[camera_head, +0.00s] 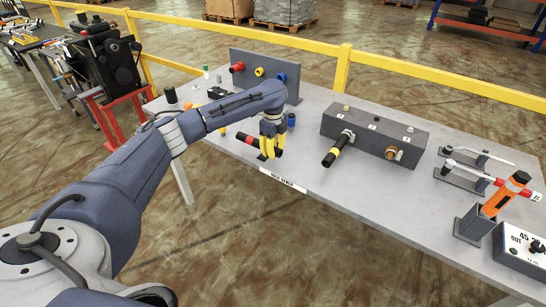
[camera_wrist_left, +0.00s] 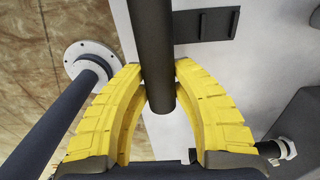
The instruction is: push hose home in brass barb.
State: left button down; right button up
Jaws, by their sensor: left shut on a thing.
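My left gripper (camera_head: 270,150) is shut on a dark hose with red on it (camera_head: 246,139), held low over the table's front edge. In the left wrist view the dark hose (camera_wrist_left: 153,50) runs between the yellow fingers (camera_wrist_left: 162,85), its near end at the fingertips. A dark grey block (camera_head: 370,132) stands to the right with a brass fitting (camera_head: 393,153) on its front face, apart from the held hose. Another black hose with a yellow band (camera_head: 336,152) sticks out from the block's left fitting. My right gripper is not in view.
A grey panel with red, yellow and blue fittings (camera_head: 262,72) stands behind my gripper. The table front between gripper and block is clear.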

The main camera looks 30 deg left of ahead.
aim_at(273, 161)
pick_arm(q)
jog(key=shift+f, duration=1.55)
jog(key=shift+f, duration=0.15)
jog(key=c, duration=1.1)
grip_release()
